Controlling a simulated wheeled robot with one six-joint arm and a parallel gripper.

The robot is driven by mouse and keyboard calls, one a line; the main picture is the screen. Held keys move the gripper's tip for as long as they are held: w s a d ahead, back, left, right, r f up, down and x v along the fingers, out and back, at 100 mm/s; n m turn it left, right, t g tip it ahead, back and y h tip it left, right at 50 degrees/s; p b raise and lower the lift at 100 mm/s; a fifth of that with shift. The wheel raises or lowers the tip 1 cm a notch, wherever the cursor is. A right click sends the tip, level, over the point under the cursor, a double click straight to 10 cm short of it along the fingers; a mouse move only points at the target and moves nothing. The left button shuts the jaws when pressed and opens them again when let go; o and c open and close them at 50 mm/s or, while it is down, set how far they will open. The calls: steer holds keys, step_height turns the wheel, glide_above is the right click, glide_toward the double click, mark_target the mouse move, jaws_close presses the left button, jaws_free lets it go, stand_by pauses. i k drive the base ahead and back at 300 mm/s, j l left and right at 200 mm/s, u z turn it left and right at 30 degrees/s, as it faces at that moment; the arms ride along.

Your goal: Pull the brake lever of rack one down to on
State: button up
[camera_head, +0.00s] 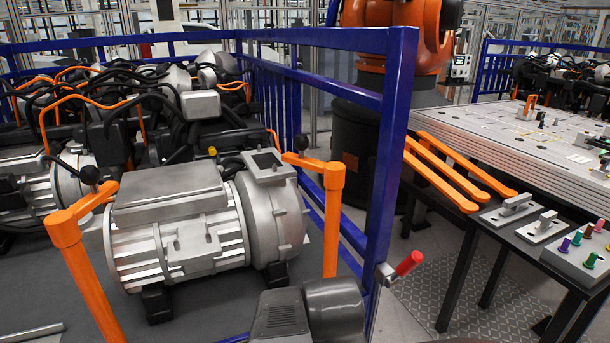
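The rack has blue bars, and a blue corner post (388,150) stands near the middle of the view. A lever with a red grip (409,262) sits low on this post, on a small metal bracket (386,274). Its grip points outward to the right and slightly up, not down. No label shows which rack this is. My gripper is not visible in this view, and nothing touches the lever.
A grey motor (180,225) lies in the rack between orange posts (332,215). A table (535,150) with orange bars (445,170) and small fixtures stands right of the lever. Patterned floor (450,295) is open below it. A dark grey rounded part (335,308) stands at the bottom.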

mark_target(414, 258)
steer(key=z, duration=1.1)
